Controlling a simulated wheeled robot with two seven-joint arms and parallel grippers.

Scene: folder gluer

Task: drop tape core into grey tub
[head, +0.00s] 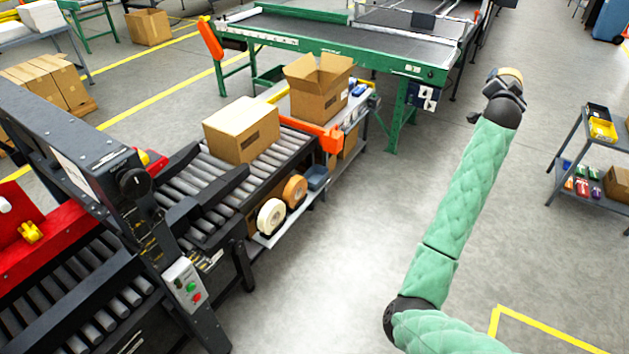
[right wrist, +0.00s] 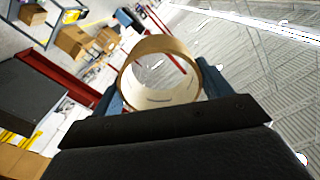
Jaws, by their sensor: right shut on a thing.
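The tape core, a tan cardboard ring (head: 513,73), is held at the end of my raised right arm in the head view. It also shows in the right wrist view (right wrist: 160,96), with its open hole visible. My right gripper (head: 506,86) is shut on it, with a finger on either side. A small blue-grey tub (head: 317,178) sits on the low side shelf of the roller conveyor, far left of and below my right gripper. Its inside is hard to make out. My left gripper is not in view.
An orange tape roll (head: 295,189) and a cream tape roll (head: 271,216) stand beside the tub. A closed carton (head: 242,130) is on the rollers and an open carton (head: 320,86) behind. A grey cart (head: 594,160) stands right. The floor between is clear.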

